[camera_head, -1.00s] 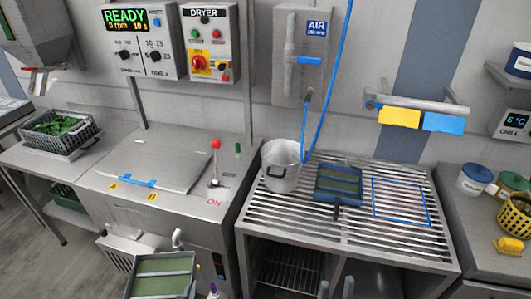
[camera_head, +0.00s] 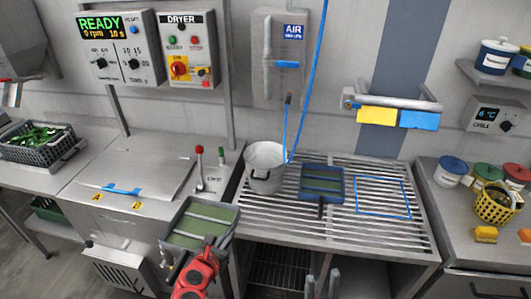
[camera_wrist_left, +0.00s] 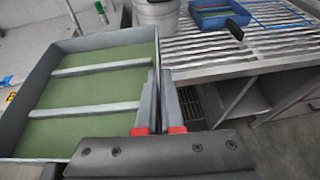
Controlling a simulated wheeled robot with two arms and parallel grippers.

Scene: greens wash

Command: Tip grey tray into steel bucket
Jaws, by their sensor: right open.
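The grey tray (camera_head: 185,240) has a green floor or contents crossed by light ribs. It is in the air in front of the dryer cabinet, roughly level; the left wrist view also shows it (camera_wrist_left: 35,80). My left gripper (camera_head: 212,243) is shut on its near right wall, and its fingers (camera_wrist_left: 160,112) pinch that wall in the wrist view. The steel bucket (camera_head: 265,170) stands upright on the slatted bench, behind and right of the tray, apart from it; its inside is mostly hidden. My right gripper (camera_head: 321,285) is open and empty at the bottom middle.
A blue tray (camera_head: 322,181) with a dark handle lies right of the bucket on the slatted bench (camera_head: 290,217). A blue hose (camera_head: 300,90) hangs down beside the bucket. A red-knobbed lever (camera_head: 199,162) stands on the dryer top. A blue outlined rectangle (camera_head: 382,178) is empty.

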